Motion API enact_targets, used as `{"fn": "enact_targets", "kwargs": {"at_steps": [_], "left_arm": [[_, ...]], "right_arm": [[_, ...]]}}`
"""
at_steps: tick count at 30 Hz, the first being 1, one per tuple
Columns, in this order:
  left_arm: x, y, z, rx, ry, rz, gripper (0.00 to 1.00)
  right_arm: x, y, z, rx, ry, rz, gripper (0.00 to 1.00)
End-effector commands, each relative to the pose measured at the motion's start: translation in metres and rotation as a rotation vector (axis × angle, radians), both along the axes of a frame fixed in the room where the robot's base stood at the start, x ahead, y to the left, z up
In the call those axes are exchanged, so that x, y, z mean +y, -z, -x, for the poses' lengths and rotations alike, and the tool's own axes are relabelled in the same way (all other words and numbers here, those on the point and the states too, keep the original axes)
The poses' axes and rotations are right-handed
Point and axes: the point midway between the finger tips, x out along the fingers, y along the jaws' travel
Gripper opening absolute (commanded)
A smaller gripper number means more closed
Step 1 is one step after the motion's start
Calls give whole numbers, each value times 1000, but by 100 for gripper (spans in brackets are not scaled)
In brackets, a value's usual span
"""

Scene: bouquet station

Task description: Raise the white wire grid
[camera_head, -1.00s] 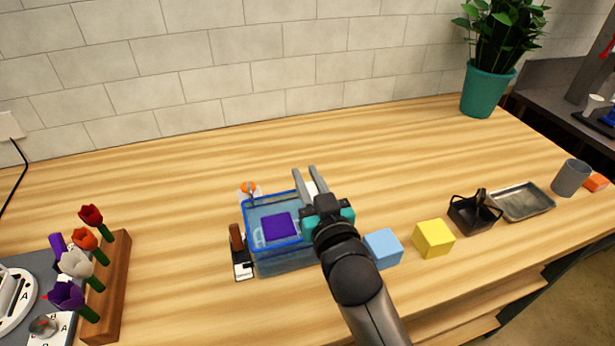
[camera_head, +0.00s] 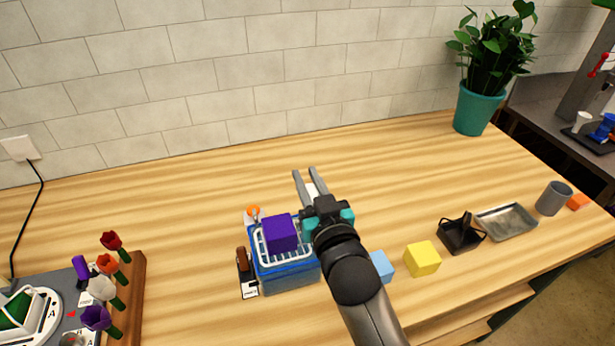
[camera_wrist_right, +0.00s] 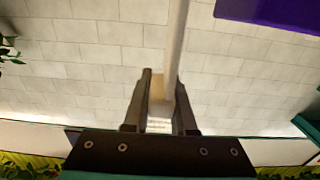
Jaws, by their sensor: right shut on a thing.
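The white wire grid (camera_head: 266,252) shows at the rim level of the blue clear-walled container (camera_head: 290,279) in the head view. A purple cube (camera_head: 279,233) sits on the grid; a purple thing, likely this cube, is at the top right of the wrist view (camera_wrist_right: 280,10). My right gripper (camera_head: 305,172) is just right of and beyond the container. In the wrist view my right gripper (camera_wrist_right: 160,82) is shut on a pale upright bar (camera_wrist_right: 177,40), likely the grid's handle. The grid's right side is hidden by my right arm. My left gripper is not in view.
A light blue cube (camera_head: 382,266) and yellow cube (camera_head: 422,259) lie right of my arm, then a black basket (camera_head: 461,235) and metal tray (camera_head: 507,222). A wooden flower holder (camera_head: 129,290) stands left.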

Motion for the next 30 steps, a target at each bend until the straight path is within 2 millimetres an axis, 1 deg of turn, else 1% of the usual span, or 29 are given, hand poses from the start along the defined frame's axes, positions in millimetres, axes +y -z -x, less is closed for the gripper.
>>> {"fn": "enact_targets", "kwargs": {"at_steps": [1,9,10,15,18,26,30], "left_arm": [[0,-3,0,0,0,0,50],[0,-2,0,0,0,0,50],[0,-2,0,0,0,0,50],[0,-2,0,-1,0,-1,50],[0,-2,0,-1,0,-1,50],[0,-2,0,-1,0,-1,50],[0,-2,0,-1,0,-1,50]], "right_arm": [[0,-9,-1,-15,-1,-6,0],[0,-11,-1,-22,-1,-8,0],[0,-11,-1,-22,-1,-8,26],[0,-8,-1,-16,0,-6,45],[0,-7,-1,-12,0,-4,55],[0,-5,1,-8,0,-2,55],[-3,-3,9,-4,0,-2,55]]}}
